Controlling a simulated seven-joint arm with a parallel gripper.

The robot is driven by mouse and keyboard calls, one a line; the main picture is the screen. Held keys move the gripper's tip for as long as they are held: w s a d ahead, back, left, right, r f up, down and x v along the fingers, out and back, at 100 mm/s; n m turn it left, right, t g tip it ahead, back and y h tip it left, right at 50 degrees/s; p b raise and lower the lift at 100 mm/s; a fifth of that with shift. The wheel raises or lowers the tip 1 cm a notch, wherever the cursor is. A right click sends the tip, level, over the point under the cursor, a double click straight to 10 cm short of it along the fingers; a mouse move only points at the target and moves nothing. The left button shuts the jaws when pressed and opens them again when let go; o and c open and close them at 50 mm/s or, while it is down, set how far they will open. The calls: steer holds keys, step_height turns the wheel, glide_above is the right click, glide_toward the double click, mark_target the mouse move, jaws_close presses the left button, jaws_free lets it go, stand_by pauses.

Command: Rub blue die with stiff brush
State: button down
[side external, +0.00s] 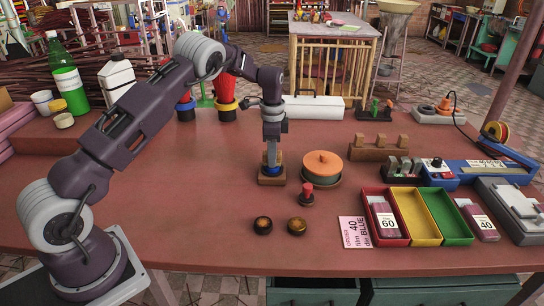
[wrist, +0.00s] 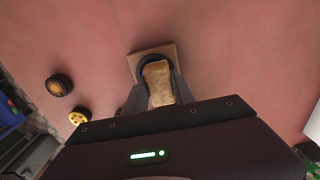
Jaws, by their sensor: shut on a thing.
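My gripper (side external: 271,160) points straight down over a small wooden block (side external: 271,180) near the middle of the table. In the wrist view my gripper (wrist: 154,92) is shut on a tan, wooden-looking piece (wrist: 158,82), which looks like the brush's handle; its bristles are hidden. The blue die (wrist: 143,62) shows as a dark blue rim around and under the held piece, on the square block (wrist: 140,52). In the side view a little blue (side external: 264,169) shows below my fingers. Whether bristles touch the die cannot be told.
Two dark round dies with brass-coloured faces (side external: 262,225) (side external: 297,226) lie in front. A red-knobbed piece (side external: 307,194) and a round pot with orange lid (side external: 322,165) stand close on the right. Red, yellow and green trays (side external: 414,217) and an order card (side external: 355,231) lie farther right.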

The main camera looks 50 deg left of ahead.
steer(key=shift+w+a, duration=0.4)
steer(key=shift+w, duration=0.05)
steer(key=s+d, duration=0.3)
step_height(320, 180, up, 8)
stand_by(0.5)
stand_by(0.4)
